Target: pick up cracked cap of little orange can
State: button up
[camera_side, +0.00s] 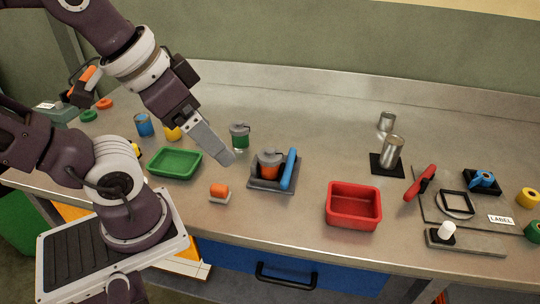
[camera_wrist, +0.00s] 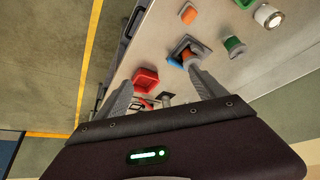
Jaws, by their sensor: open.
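The little orange can (camera_side: 268,172) stands in a grey holder (camera_side: 262,185) near the middle of the bench, with a grey cap (camera_side: 269,158) on top. Any crack in the cap is too small to make out. A blue bar (camera_side: 289,170) stands at the holder's right side. In the wrist view the orange can (camera_wrist: 186,54) shows beyond one finger. My gripper (camera_side: 230,160) is open and empty, above the bench to the left of the can and apart from it. Its fingers (camera_wrist: 158,77) are spread in the wrist view.
A green can with a grey lid (camera_side: 239,136) stands behind my gripper. A green tray (camera_side: 175,163) is left, a red tray (camera_side: 354,206) right. A small orange-topped block (camera_side: 219,191) lies in front. Metal cans (camera_side: 392,152) stand behind. Bare bench lies between the holder and the metal cans.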

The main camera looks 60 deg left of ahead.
jog(key=w+a+m+g, duration=0.2)
jog(key=w+m, duration=0.2)
jog(key=w, duration=0.1)
jog(key=m+g, duration=0.4)
jog(key=m, duration=0.7)
send_over(270, 150)
jog(key=f, duration=0.8)
jog(key=shift+s+d+f, duration=0.3)
jog(key=shift+d, duration=0.05)
jog(key=f, duration=0.7)
jog(key=shift+w+a, duration=0.35)
jog(key=c, duration=1.6)
